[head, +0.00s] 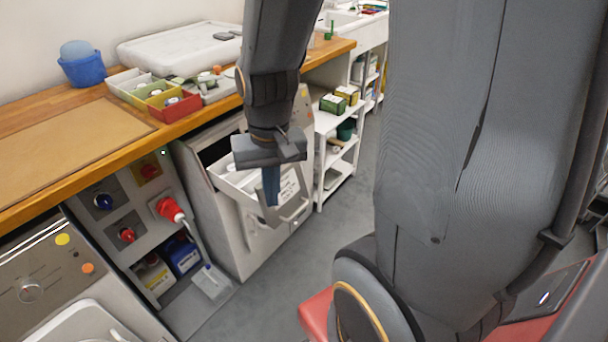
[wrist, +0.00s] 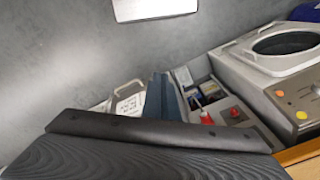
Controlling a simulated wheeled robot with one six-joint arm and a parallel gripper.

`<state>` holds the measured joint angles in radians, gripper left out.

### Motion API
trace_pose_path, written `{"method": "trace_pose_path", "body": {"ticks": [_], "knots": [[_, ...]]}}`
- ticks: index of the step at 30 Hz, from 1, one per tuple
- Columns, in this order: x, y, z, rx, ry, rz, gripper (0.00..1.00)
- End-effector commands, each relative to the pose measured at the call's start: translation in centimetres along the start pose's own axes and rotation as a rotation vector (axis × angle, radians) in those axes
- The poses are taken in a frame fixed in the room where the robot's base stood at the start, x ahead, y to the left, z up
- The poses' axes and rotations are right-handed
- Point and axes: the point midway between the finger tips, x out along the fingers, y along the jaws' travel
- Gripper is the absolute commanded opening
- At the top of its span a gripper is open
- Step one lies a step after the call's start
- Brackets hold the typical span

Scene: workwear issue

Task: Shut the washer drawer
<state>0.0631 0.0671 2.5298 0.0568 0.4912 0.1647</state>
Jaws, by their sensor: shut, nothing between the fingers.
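The washer (head: 225,225) stands under the wooden counter, and its white drawer (head: 291,187) is pulled out at the top, with a label on its front. In the wrist view the labelled drawer (wrist: 128,104) shows just left of my fingers, partly hidden by the gripper body. My gripper (head: 271,190) is shut and empty, with its blue fingers pointing down. In the head view it overlaps the drawer, hiding part of it. I cannot tell whether the fingers touch the drawer. The fingers also show in the wrist view (wrist: 162,97).
A panel with sockets and a red plug (head: 170,210) is left of the washer. Another machine (head: 45,280) stands at lower left. A white shelf unit (head: 338,135) is to the right. Divided bins (head: 150,92) sit on the counter. Grey floor (head: 270,285) is open in front.

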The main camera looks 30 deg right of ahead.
Motion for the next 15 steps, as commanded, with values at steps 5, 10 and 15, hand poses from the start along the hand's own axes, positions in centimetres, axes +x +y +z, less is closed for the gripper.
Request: {"method": "trace_pose_path", "body": {"ticks": [5, 10, 15], "knots": [[1.3, 2.9, -4.1, 0.632, -0.001, -0.052, 0.00], [2.7, 7.2, -8.3, 1.328, -0.012, -0.114, 0.00], [4.1, 12.2, -11.4, 1.945, -0.037, -0.174, 0.00]]}}
